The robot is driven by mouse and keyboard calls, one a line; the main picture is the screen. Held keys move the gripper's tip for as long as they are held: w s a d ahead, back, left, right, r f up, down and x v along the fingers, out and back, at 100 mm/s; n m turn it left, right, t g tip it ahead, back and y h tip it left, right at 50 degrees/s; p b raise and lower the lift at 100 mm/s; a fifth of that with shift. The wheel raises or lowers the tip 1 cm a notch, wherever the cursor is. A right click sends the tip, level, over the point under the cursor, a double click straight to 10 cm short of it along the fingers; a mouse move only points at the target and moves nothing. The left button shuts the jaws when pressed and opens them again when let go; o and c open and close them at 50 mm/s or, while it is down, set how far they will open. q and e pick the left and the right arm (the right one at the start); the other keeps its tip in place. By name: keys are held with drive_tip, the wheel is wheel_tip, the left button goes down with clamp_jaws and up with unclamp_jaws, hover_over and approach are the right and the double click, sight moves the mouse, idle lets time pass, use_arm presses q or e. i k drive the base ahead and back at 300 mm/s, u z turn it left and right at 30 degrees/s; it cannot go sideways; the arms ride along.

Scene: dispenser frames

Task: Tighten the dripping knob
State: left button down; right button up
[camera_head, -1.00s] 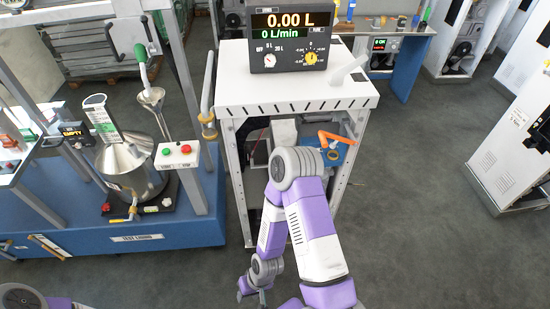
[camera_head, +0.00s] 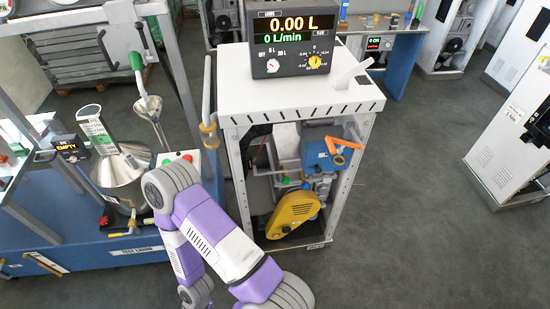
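The dispenser frame (camera_head: 302,98) stands in the middle, open at the front. Inside it are a green knob (camera_head: 285,181), a blue knob (camera_head: 306,186) and an orange handle (camera_head: 345,143) beside a blue unit (camera_head: 322,150). No drip shows at this size, so I cannot tell which knob drips. My purple and white arm bends at lower centre-left, in front of the test-liquid stand; its wrist runs down to the bottom edge. Its gripper is out of the picture. My other gripper is also not in view.
A yellow cover (camera_head: 293,214) sits low inside the frame. A display (camera_head: 291,42) on top reads 0.00 L. At left, a blue stand (camera_head: 140,249) holds a metal funnel can (camera_head: 122,168). The floor right of the frame is clear.

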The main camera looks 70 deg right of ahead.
sight(286, 180)
drive_tip(key=i, duration=0.8)
drive_tip(key=z, duration=2.95)
drive_tip(key=i, duration=0.5)
drive_tip(key=z, duration=0.05)
